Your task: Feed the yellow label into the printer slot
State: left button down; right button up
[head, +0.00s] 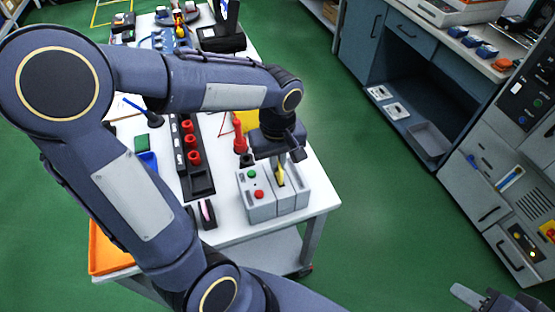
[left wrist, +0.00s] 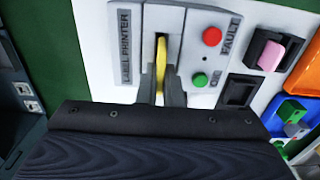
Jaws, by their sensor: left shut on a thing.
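The grey label printer (head: 262,208) stands at the near right corner of the white table. It has a green and a red button, and its top also shows in the left wrist view (left wrist: 124,50). My left gripper (head: 280,166) is over the printer, shut on the yellow label (head: 281,177). In the left wrist view the yellow label (left wrist: 161,62) stands edge-on between the fingers (left wrist: 161,92), lined up with the dark printer slot (left wrist: 161,37). How deep its lower end reaches is hidden. My right gripper (head: 482,298) shows only partly at the bottom right.
A black rack with red cylinders (head: 193,157) lies left of the printer. A black holder with a pink piece (head: 207,213) is close beside it, and an orange tray (head: 107,262) is at the near left corner. Green floor is open to the right of the table.

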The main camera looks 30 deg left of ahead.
pick_arm(q)
jog(key=shift+f+b, duration=1.2)
jog(key=shift+f, duration=0.3)
jog(key=c, duration=1.5)
grip_release()
jog(key=shift+r, duration=0.1)
notch_tip(320, 180, up, 8)
jog(key=shift+f+p, duration=0.1)
jog(key=shift+p, duration=0.2)
